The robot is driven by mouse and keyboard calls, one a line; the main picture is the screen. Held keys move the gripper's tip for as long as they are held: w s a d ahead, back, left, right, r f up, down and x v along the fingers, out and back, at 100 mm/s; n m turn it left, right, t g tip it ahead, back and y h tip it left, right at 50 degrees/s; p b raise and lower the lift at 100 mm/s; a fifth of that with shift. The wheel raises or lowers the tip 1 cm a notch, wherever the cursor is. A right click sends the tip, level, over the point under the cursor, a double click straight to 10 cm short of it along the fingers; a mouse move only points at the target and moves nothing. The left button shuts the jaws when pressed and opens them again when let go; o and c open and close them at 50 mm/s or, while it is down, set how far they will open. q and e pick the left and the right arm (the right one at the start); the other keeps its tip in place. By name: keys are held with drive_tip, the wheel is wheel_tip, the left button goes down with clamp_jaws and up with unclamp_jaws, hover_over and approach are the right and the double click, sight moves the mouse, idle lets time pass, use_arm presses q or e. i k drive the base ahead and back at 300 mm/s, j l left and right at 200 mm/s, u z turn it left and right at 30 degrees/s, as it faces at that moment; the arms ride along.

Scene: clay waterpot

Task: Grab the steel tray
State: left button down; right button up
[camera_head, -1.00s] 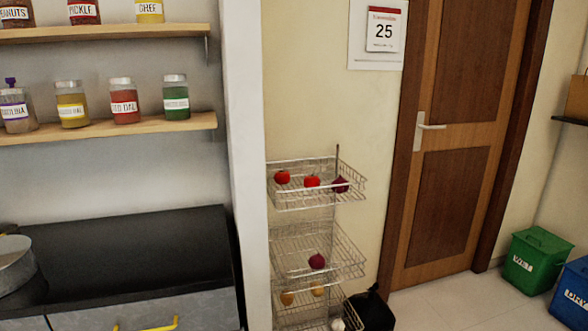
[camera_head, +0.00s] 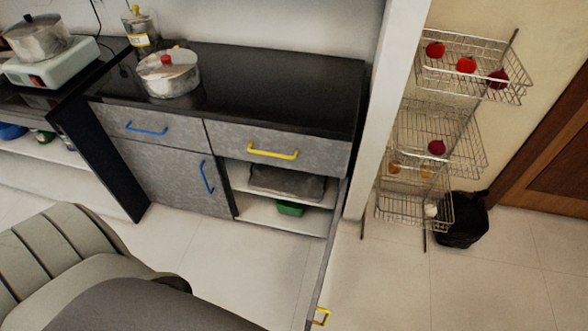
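A grey, flat tray-like thing (camera_head: 287,182), which looks like the steel tray, lies on the upper shelf inside the lower cabinet (camera_head: 178,180). It is under the drawer with the yellow handle (camera_head: 273,151). The cabinet's right-hand door (camera_head: 335,240) stands open, its own yellow handle (camera_head: 322,316) low near the bottom edge. The front of the tray shows; its rear is hidden in the dark compartment. Neither of my grippers is in view.
A green container (camera_head: 291,208) sits on the shelf below the tray. A lidded pot (camera_head: 168,74) stands on the black counter (camera_head: 280,80). A wire rack (camera_head: 440,130) and black bag (camera_head: 463,220) stand to the right.

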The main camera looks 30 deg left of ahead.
sight(290, 171)
drive_tip(key=j+u, duration=0.3)
drive_tip(key=j, duration=0.55)
drive_tip(key=j+u, duration=0.3)
drive_tip(key=j, duration=0.55)
